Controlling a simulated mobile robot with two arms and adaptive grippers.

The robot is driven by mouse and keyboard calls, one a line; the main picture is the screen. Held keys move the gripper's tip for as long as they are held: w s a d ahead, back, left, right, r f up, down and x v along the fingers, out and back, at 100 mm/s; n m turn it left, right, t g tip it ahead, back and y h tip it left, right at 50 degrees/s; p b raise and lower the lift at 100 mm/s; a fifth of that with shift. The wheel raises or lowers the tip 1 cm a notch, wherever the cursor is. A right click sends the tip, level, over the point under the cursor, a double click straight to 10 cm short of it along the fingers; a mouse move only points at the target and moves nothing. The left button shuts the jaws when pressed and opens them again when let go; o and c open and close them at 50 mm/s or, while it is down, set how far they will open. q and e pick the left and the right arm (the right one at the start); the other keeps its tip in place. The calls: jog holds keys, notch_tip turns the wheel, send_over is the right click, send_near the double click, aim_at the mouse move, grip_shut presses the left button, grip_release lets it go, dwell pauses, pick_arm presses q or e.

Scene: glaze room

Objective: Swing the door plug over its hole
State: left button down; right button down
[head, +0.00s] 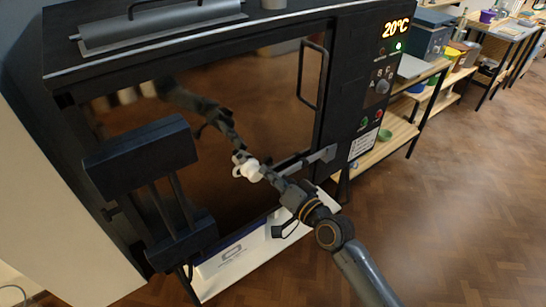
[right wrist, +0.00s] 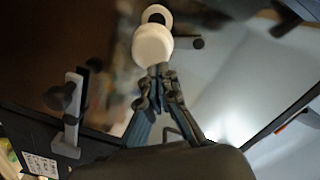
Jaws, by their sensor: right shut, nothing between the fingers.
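The door plug (right wrist: 152,46) is a white round knob on the dark door; it also shows in the head view (head: 251,173). A white ring with a dark centre (right wrist: 157,9), which looks like the hole, sits just beyond the plug in the right wrist view. The dark centre is visible, so the plug is beside it, not over it. My right gripper (right wrist: 160,72) is shut and empty, its fingertips at the plug's near edge; I cannot tell whether they touch. My left gripper is not in view.
The black kiln (head: 352,60) has a reflective brown door front, a loop handle (head: 312,75) and a panel reading 20°C. A grey latch bar (head: 318,157) is near my right wrist. Shelves (head: 400,130) stand to the right. The wooden floor (head: 460,200) at right is clear.

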jog(key=shift+s+a+f+m, duration=0.15)
jog(key=shift+a+f+m, duration=0.1)
jog(key=shift+m, duration=0.45)
jog(key=shift+s+a+f+m, duration=0.1)
jog(key=shift+a+m, duration=0.05)
jog(key=shift+m, duration=0.35)
